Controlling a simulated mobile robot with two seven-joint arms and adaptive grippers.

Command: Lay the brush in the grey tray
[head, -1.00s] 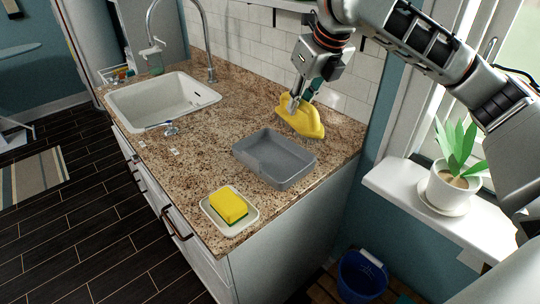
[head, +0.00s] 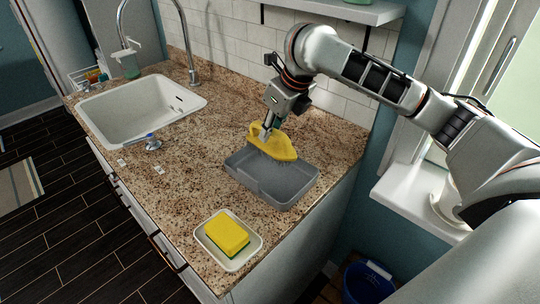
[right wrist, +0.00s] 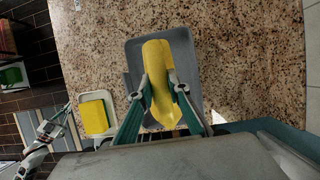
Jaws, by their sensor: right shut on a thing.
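The yellow brush (head: 275,146) is in my right gripper (head: 266,130), which is shut on its handle. The brush is over the back part of the grey tray (head: 270,188), and I cannot tell whether its bristles touch the tray. In the right wrist view the brush (right wrist: 157,62) lies between the teal-backed fingers (right wrist: 158,88), with the grey tray (right wrist: 188,62) behind it. My left gripper is out of the head view; what looks like it (right wrist: 52,126) shows small at the lower left of the right wrist view, its fingers unclear.
A white dish (head: 245,255) with a yellow-green sponge (head: 227,235) stands in front of the tray. The white sink (head: 140,113) is at the left. A tiled wall (head: 345,100) and a shelf (head: 350,10) are behind.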

